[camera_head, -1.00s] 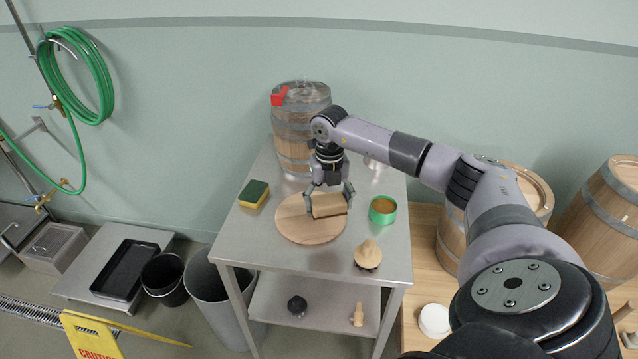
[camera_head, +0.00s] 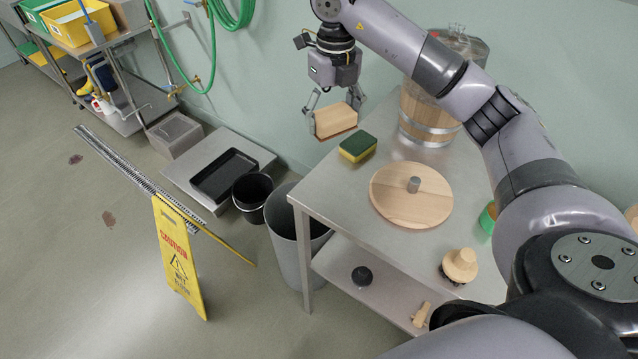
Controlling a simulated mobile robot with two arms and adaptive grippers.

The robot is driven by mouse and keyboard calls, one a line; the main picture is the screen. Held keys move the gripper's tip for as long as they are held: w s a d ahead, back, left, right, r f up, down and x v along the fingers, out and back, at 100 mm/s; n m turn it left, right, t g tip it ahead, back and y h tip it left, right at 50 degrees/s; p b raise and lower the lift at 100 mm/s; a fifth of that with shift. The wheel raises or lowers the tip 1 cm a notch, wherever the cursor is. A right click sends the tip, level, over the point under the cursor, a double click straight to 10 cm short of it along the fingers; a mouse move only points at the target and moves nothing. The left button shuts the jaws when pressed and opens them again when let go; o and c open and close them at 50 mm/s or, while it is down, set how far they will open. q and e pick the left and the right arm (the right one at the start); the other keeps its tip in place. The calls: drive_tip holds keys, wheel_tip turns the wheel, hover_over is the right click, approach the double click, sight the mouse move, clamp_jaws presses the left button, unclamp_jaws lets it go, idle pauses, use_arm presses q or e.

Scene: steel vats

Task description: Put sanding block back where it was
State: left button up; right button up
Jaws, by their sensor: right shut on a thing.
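The sanding block (camera_head: 337,121) is a tan wooden block with a darker underside. My right gripper (camera_head: 334,116) is shut on it and holds it up at the far left of the steel table (camera_head: 340,192), left of and beyond the sponge. Whether the block is over the table's edge or beyond it I cannot tell. A round wooden lid (camera_head: 411,206) with a small grey knob lies on the table, with nothing else on it. My left gripper is not in view.
A yellow and green sponge (camera_head: 358,147) lies near the table's left edge. A barrel (camera_head: 428,112), a wooden-handled brush (camera_head: 459,266) and a green tin (camera_head: 487,218) also stand on the table. A grey bin (camera_head: 290,235), black bucket (camera_head: 252,196) and yellow caution sign (camera_head: 178,255) are on the floor.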

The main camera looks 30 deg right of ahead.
wheel_tip(320, 180, down, 5)
drive_tip(key=p, duration=0.2)
hover_over(329, 190)
wheel_tip(329, 190, down, 9)
drive_tip(key=shift+f, duration=0.8)
wheel_tip(329, 190, down, 4)
drive_tip(key=shift+r+p, duration=0.25)
drive_tip(key=shift+p, duration=0.15)
drive_tip(key=shift+f, duration=0.2)
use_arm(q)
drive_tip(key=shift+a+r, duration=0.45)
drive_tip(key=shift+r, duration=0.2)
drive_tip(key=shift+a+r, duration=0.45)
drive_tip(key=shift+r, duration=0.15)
